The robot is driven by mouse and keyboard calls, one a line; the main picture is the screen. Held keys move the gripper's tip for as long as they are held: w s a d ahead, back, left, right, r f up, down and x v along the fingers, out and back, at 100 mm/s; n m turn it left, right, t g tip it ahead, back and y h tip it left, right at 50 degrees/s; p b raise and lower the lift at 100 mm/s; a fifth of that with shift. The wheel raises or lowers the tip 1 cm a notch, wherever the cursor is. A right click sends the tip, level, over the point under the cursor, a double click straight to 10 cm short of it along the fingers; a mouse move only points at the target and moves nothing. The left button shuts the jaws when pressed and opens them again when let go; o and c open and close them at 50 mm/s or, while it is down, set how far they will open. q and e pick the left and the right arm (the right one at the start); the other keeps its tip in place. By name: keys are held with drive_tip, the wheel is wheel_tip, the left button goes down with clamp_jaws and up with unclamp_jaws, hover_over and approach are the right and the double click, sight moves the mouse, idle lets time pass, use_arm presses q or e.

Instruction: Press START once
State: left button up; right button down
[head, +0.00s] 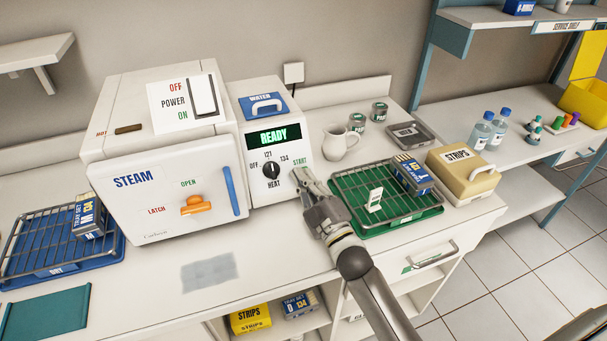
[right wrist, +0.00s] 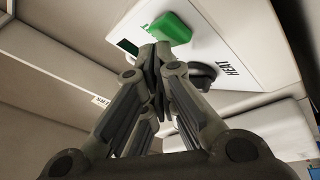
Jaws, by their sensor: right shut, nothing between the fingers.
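The steam sterilizer (head: 160,145) stands on the counter, with a control panel (head: 290,185) on its right side. The panel has a green READY display (head: 273,137), a black HEAT knob (head: 271,170) and a START label (head: 300,162). My right gripper (head: 306,178) is shut and empty, its tips at the panel just below the START label. In the right wrist view a green button (right wrist: 168,29) sits right by the shut fingertips (right wrist: 156,52). I cannot tell whether they touch it. In the head view the gripper hides the button. My left gripper is not in view.
A green tray with a wire rack (head: 425,213) lies right of my right gripper, holding a blue box (head: 411,175) and a white tag. A STRIPS box (head: 464,175) and a white jug (head: 340,143) stand nearby. The orange latch handle (head: 196,206) is on the sterilizer door.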

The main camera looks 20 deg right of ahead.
drive_tip(key=shift+w+f+b, duration=0.25)
drive_tip(key=shift+w+b, duration=0.05)
drive_tip(key=shift+w, duration=0.05)
idle(0.7)
idle(0.4)
drive_tip(key=shift+s+r+p, duration=0.5)
drive_tip(key=shift+s+p, duration=0.2)
drive_tip(key=shift+s, duration=0.1)
drive_tip(key=s+p, duration=0.1)
drive_tip(key=s+r+p, duration=0.1)
drive_tip(key=s, duration=0.1)
drive_tip(key=s+r+p, duration=0.1)
drive_tip(key=shift+s+r, duration=0.15)
drive_tip(key=shift+r, duration=0.1)
idle(0.7)
